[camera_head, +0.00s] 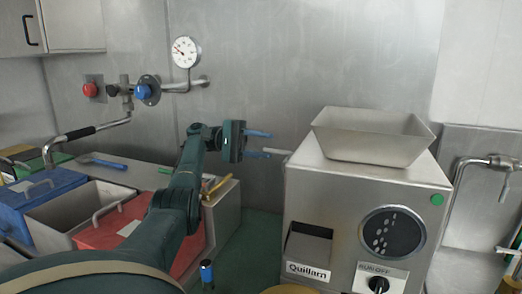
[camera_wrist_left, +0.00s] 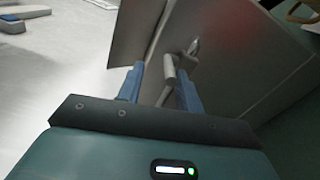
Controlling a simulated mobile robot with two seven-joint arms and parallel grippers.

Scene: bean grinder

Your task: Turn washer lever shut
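A short light grey lever (camera_head: 277,151) sticks out from the left side of the steel Quillarn machine (camera_head: 318,204). In the left wrist view the lever (camera_wrist_left: 169,68) hangs from a bracket on the metal side. My left gripper (camera_head: 268,144) is open at the machine's upper left side, its blue fingers pointing toward the lever. In the left wrist view my left gripper (camera_wrist_left: 160,84) has the lever's end between its fingertips, nearer the right finger. I cannot tell whether it touches. My right gripper is not in view.
A steel hopper (camera_head: 372,137) tops the machine. Blue (camera_head: 45,197) and red (camera_head: 112,228) lidded bins stand at left. A gauge (camera_head: 185,52) and valves with a blue knob (camera_head: 147,90) are on the wall. A steel pipe (camera_head: 462,183) stands at right.

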